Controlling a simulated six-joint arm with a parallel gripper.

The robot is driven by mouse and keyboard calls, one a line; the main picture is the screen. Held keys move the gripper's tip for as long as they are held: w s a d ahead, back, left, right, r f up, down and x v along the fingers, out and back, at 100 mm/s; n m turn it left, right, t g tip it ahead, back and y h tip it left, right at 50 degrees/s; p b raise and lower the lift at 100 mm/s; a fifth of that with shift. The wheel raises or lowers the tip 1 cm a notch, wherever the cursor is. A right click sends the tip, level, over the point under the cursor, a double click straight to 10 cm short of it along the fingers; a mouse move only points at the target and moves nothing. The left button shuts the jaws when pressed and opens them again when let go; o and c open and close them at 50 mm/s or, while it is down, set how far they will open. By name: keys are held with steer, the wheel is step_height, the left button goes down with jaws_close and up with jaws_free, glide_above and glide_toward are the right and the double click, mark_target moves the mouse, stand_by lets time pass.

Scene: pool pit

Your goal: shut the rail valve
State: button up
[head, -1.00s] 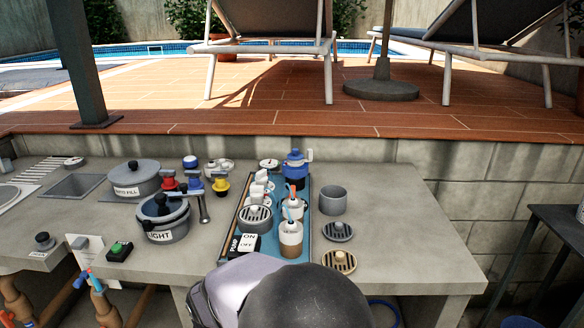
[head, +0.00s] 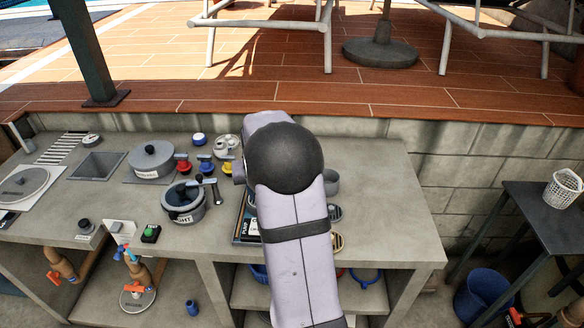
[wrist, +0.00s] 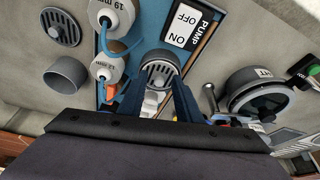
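I cannot tell for sure which valve is the rail valve. On the counter stand small fittings with red (head: 183,165), blue (head: 207,168) and yellow (head: 228,168) parts. A slotted grey round cap (wrist: 160,72) and white fittings (wrist: 152,102) show beyond and between the fingers; contact cannot be told. In the head view my arm hides the gripper and most of the blue board.
A PUMP ON/OFF label (wrist: 187,26) and bottles marked 19 mm (wrist: 112,14) and 12 mm (wrist: 108,66) are near the fingers. A grey pot (head: 186,202) and a lidded pot (head: 151,160) stand left. The counter's right end (head: 390,200) is clear.

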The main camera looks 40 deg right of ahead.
steer(key=d+r+m+h, duration=0.1)
steer(key=d+r+m, duration=0.1)
steer(key=d, duration=1)
steer(key=shift+p+x, duration=1.8)
steer(key=shift+x, duration=1.9)
steer(key=shift+w, duration=0.1)
jaws_close()
